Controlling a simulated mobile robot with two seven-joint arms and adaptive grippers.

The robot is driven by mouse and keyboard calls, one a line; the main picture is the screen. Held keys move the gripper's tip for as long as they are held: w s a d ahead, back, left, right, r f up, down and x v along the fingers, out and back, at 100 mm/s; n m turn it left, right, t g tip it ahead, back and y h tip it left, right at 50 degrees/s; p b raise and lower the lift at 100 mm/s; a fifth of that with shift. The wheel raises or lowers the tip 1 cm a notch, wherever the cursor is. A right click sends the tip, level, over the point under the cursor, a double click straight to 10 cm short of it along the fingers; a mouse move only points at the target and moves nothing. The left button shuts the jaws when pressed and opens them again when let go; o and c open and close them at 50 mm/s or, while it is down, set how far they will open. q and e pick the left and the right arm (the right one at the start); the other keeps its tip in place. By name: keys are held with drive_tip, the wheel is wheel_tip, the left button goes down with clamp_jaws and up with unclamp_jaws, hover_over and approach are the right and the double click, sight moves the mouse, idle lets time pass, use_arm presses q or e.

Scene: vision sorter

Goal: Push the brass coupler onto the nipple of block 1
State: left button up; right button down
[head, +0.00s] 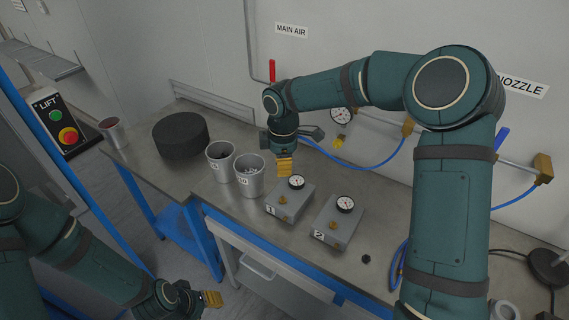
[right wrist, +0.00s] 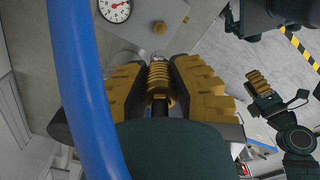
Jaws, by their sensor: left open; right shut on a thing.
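Block 1 (head: 289,206) is a grey box with a dial gauge (head: 296,182) and a brass nipple (head: 283,199). It stands on the bench. My right gripper (head: 284,166) is above and just behind block 1. In the right wrist view it is shut on the ribbed brass coupler (right wrist: 158,78), whose far end points toward a brass nipple (right wrist: 158,27) beside a gauge. The two look apart. In the head view the fingers hide the coupler. My left gripper (head: 212,298) is open and empty, low in front of the bench; it also shows in the right wrist view (right wrist: 260,84).
Block 2 (head: 338,228) stands right of block 1. Two metal cups (head: 249,180) and a black round drum (head: 181,138) stand to the left. A blue hose (head: 360,164) runs from my right gripper to the wall fitting; it crosses the right wrist view's left side. A small black piece (head: 366,259) lies near block 2.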

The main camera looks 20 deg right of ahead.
drive_tip(key=b, duration=0.4)
hover_over(283, 197)
drive_tip(key=shift+w+f, duration=0.15)
drive_tip(key=shift+f, duration=3.25)
drive_tip(key=shift+f, duration=0.3)
drive_tip(key=shift+f, duration=0.45)
drive_tip(key=shift+f+b, duration=0.7)
drive_tip(key=shift+f, duration=0.65)
idle(0.7)
drive_tip(key=c, duration=0.9)
unclamp_jaws()
drive_tip(key=shift+o, duration=0.2)
